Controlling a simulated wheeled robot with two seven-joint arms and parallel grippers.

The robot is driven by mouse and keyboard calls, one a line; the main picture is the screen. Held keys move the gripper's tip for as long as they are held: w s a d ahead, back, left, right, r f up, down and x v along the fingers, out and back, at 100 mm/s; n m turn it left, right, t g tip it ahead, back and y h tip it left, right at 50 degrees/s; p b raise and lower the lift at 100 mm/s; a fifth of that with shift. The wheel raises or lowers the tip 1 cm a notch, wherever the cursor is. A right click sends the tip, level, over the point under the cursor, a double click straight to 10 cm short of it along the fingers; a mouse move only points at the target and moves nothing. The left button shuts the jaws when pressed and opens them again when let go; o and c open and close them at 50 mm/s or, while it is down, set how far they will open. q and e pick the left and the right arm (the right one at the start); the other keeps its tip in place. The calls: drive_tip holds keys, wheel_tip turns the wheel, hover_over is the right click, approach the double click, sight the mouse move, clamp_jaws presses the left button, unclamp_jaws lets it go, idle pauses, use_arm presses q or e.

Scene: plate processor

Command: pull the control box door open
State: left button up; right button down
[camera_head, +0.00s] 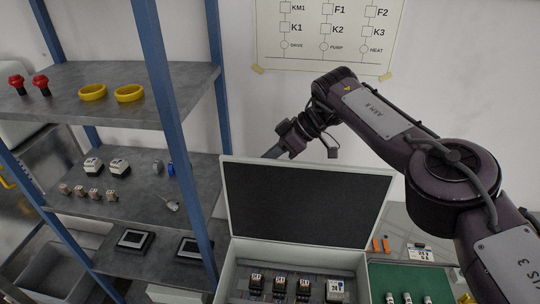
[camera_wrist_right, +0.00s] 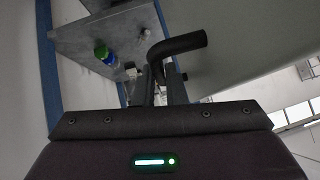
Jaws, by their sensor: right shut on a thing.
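The control box (camera_head: 229,275) is open at the bottom middle of the head view. Its door (camera_head: 305,205) stands raised at the far side, its dark inner face toward me. My right arm reaches over from the right, and its gripper is behind the door's top edge, partly hidden. In the right wrist view, my right gripper (camera_wrist_right: 163,90) is shut on a black bent handle (camera_wrist_right: 182,44). A large grey surface beside the handle looks like the door's outer face. My left gripper is not in view.
A blue-posted shelf (camera_head: 120,190) with yellow rings, red buttons and small parts stands close left of the door. Several relays (camera_head: 280,285) sit inside the box. A green tray (camera_head: 405,280) lies right of it. A wall chart (camera_head: 325,35) hangs behind.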

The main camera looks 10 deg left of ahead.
drive_tip(key=shift+s+f, duration=0.15)
drive_tip(key=shift+f, duration=0.05)
drive_tip(key=c, duration=1.8)
unclamp_jaws()
drive_tip(key=o, duration=0.3)
drive_tip(key=shift+w+a, duration=0.1)
drive_tip(key=shift+w, duration=0.1)
drive_tip(key=shift+r, duration=0.1)
